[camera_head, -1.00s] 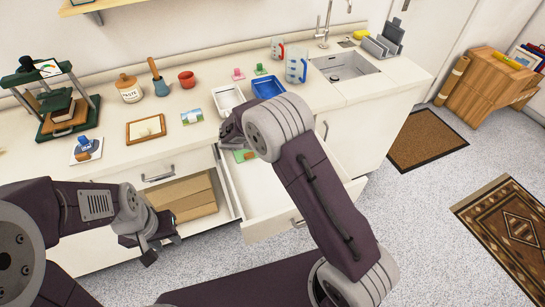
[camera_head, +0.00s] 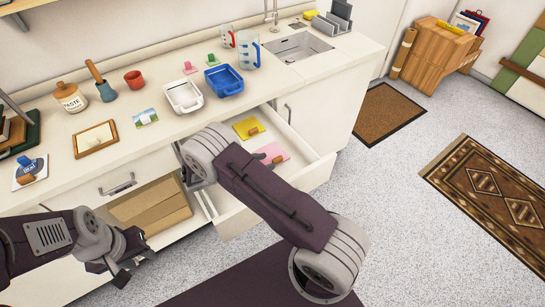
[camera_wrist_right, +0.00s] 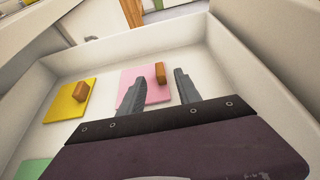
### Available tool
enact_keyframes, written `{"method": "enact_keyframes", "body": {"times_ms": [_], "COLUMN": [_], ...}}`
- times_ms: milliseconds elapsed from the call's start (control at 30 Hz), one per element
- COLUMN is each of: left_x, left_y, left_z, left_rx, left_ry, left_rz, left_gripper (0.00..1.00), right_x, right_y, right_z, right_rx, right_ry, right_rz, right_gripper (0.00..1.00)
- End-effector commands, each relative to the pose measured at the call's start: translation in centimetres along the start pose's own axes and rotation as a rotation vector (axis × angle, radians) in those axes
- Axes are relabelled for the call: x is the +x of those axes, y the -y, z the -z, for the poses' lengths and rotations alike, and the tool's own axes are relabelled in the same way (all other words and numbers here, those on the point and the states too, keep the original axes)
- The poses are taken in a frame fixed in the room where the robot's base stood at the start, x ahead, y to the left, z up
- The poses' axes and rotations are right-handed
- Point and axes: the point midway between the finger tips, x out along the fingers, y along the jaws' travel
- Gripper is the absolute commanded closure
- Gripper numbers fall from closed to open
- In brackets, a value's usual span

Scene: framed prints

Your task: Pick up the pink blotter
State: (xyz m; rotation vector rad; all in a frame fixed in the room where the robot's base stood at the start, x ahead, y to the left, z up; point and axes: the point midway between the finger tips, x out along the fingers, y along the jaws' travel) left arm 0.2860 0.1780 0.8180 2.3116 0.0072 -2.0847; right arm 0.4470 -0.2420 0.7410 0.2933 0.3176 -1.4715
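A flat pink pad (camera_head: 274,154) with a small brown wooden block on it lies in the open drawer (camera_head: 318,167). The pad also shows in the right wrist view (camera_wrist_right: 138,77). A small pink piece (camera_head: 189,68) stands at the back of the counter; I cannot tell from looks alone which is called the blotter. My left gripper (camera_head: 117,268) hangs in front of the cabinet, apart from the pads.
A yellow pad (camera_head: 246,128) with a block lies beside the pink one, and a green pad (camera_wrist_right: 34,169) is nearer. Drawer walls surround them. White (camera_head: 183,97) and blue (camera_head: 223,79) trays stand on the counter above.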

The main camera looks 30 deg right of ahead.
Motion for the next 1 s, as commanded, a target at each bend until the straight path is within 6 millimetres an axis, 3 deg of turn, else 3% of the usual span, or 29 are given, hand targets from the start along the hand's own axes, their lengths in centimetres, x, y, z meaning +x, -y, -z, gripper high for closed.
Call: {"method": "enact_keyframes", "body": {"times_ms": [300,567,733,1000], "left_x": [0.2,0.2,0.2,0.2], "left_y": [0.0,0.0,0.0,0.0], "left_z": [0.0,0.0,0.0,0.0], "left_rx": [0.000,0.000,0.000,0.000], "left_ry": [0.000,0.000,0.000,0.000], "left_rz": [0.000,0.000,0.000,0.000], "left_gripper": [0.64,0.64,0.64,0.64], "right_x": [4.4,5.0,5.0,4.9], "right_y": [0.1,0.0,0.0,0.0], "right_z": [0.0,0.0,0.0,0.0], "right_rx": [0.000,0.000,0.000,0.000], "right_ry": [0.001,0.000,0.000,0.000], "right_rz": [0.003,0.000,0.000,0.000], "right_gripper": [0.60,0.60,1.00,1.00]}}
